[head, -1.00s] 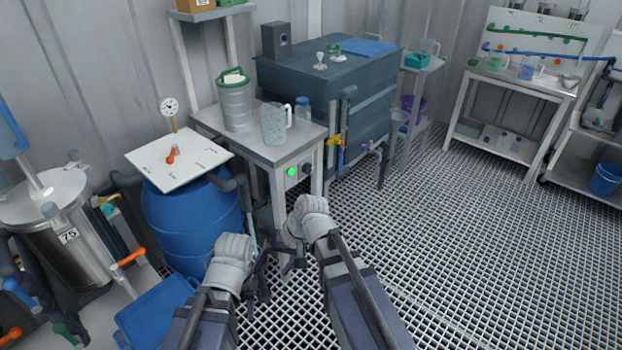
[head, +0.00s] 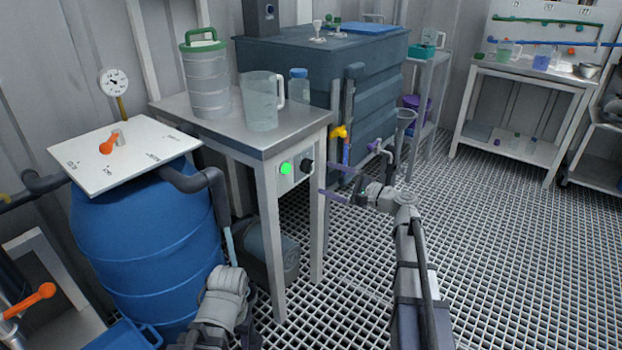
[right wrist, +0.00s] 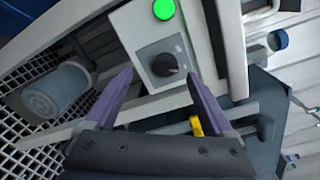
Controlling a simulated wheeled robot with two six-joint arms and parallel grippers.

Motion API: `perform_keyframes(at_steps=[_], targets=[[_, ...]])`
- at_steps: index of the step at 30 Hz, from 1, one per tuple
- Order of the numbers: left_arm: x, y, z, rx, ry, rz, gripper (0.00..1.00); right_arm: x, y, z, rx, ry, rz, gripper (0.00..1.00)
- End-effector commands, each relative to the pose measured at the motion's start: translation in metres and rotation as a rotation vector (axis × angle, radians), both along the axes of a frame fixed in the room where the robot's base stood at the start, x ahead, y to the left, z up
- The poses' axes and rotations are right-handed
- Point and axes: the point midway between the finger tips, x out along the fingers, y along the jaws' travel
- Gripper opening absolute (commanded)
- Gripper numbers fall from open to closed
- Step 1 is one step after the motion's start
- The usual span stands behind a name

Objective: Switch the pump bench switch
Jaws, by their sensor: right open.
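The pump bench (head: 258,143) is a grey metal table with a switch panel under its top. The switch is a dark round knob (head: 307,166) beside a lit green lamp (head: 286,169). In the right wrist view the knob (right wrist: 165,65) sits on a grey plate with small markings, too small to read. My right gripper (head: 327,180) is open and empty, just to the right of the panel. In the right wrist view its two purple fingers (right wrist: 160,82) point at the panel, one on each side of the knob, apart from it. My left arm shows at the bottom; its fingers cannot be made out.
A clear jug (head: 262,104), a ribbed canister (head: 205,80) and a blue-capped bottle (head: 299,88) stand on the bench. A blue barrel (head: 145,250) is on the left. A dark tank (head: 290,62) with a yellow valve handle (head: 339,132) stands behind. The grated floor on the right is clear.

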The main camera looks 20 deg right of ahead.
Motion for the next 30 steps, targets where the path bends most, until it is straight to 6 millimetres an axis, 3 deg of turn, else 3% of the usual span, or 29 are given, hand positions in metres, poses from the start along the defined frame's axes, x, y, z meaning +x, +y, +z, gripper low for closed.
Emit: perform_keyframes(at_steps=[3,8,21,30], targets=[[0.000,0.000,-0.010,0.000,0.000,0.000,0.49,0.003,-0.013,-0.003,0.035,-0.008,-0.024,0.88],[0.000,0.000,-0.009,0.000,0.000,0.000,0.49,0.004,-0.015,-0.001,0.044,-0.010,-0.029,0.88],[0.000,0.000,-0.008,0.000,0.000,0.000,0.49,0.050,0.021,-0.001,0.041,-0.009,-0.026,0.88],[0.000,0.000,-0.008,0.000,0.000,0.000,0.49,0.064,0.034,-0.001,0.041,-0.009,-0.028,0.88]])
